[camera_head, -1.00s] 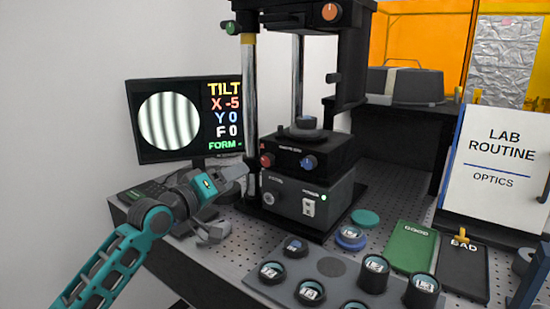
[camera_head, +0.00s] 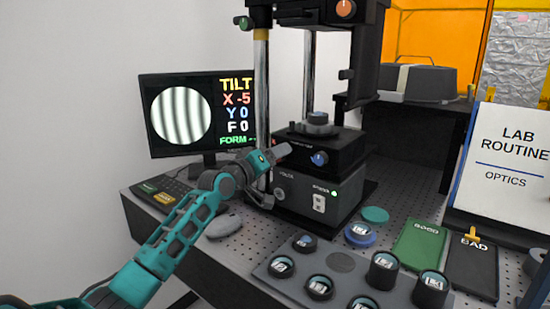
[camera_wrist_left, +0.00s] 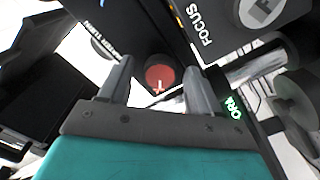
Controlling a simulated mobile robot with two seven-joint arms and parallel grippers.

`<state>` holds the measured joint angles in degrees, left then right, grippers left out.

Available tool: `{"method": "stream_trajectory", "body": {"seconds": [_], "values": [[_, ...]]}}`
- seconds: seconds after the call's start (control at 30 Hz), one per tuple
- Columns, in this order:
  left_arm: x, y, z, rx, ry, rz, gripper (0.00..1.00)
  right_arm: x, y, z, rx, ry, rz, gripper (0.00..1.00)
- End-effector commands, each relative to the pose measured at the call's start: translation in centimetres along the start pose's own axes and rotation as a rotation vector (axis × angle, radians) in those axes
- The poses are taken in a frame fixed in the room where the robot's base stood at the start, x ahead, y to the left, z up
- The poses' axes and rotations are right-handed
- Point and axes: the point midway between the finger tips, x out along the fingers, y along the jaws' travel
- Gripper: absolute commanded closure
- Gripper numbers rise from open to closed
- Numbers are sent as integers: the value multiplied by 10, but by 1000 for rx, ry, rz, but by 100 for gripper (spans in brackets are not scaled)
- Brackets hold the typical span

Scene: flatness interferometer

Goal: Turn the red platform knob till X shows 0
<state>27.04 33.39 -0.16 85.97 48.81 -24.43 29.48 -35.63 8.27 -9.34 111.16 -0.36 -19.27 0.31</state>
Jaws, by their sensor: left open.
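The monitor (camera_head: 180,115) shows striped fringes and TILT readings of X -5, Y 0 and F 0. The black platform unit (camera_head: 345,150) carries a blue knob (camera_head: 320,158) on its front. The red knob (camera_wrist_left: 158,79) shows in the left wrist view with a white pointer mark, between the two fingertips; I cannot tell whether they touch it. In the head view the knob is mostly hidden by my left gripper (camera_head: 274,175). That gripper is open at the platform's left front corner. My right gripper is in neither view.
A grey control box (camera_head: 300,193) sits under the platform, beside a metal column (camera_head: 262,90). A keypad (camera_head: 165,190) and a grey mouse-like object (camera_head: 224,226) lie at left. A tray of round optics (camera_head: 340,262) and green and black pads (camera_head: 420,245) fill the front right.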

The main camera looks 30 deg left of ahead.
Motion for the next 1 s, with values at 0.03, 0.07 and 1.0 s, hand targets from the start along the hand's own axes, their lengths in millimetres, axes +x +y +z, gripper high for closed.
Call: {"method": "stream_trajectory", "body": {"seconds": [0.03, 0.07, 1.0], "values": [[2, 0, 0, 0, 1, 1, 37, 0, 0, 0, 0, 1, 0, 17], [3, 0, 0, 0, 0, 1, 37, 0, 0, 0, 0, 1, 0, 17], [4, 0, 0, 1, -1, 0, 93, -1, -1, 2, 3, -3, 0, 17]]}}
